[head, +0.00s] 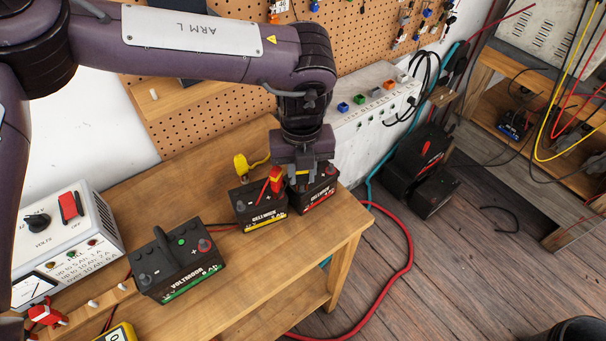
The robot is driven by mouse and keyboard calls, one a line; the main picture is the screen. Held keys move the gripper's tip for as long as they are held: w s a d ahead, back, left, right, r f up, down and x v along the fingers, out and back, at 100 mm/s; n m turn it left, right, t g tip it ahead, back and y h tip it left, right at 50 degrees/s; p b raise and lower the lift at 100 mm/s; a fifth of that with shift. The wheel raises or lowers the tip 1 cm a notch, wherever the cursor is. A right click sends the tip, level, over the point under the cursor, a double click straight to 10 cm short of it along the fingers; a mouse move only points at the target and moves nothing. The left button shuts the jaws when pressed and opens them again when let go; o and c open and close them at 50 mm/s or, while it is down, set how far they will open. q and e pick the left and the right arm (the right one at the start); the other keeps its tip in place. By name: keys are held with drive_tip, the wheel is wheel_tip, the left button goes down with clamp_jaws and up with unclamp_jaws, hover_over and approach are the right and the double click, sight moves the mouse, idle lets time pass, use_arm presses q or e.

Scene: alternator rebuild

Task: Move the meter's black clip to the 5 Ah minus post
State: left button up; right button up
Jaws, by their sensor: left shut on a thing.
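My left gripper (299,182) points straight down at the left end of the red-labelled battery (321,195). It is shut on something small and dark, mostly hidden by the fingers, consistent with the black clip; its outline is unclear. Just left of it stands a yellow-labelled battery (262,210), with a red clip (275,179) upright at its right end. Its label is too small to read surely. A dark post shows at its left end. The yellow meter (115,333) is cut off at the bottom edge. My right gripper is not in view.
A green-labelled battery (178,268) stands left on the wooden bench (285,262), beside the white charger (68,236). A yellow clip-like thing (243,166) is behind the yellow-labelled battery. A white box (368,122) is behind. The bench front is clear.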

use_arm(q)
wheel_tip(320, 180, up, 4)
drive_tip(key=p, duration=0.3)
drive_tip(key=shift+r, duration=0.1)
idle(0.4)
idle(0.5)
wheel_tip(320, 180, up, 10)
drive_tip(key=p, duration=0.8)
hover_over(239, 203)
wheel_tip(239, 203, down, 10)
drive_tip(key=b, duration=0.7)
drive_tip(key=shift+w+d+b, duration=0.1)
drive_tip(key=shift+w+b, duration=0.05)
drive_tip(key=shift+b, duration=0.2)
drive_tip(key=shift+f+b, duration=0.35)
drive_tip(key=shift+f, duration=0.3)
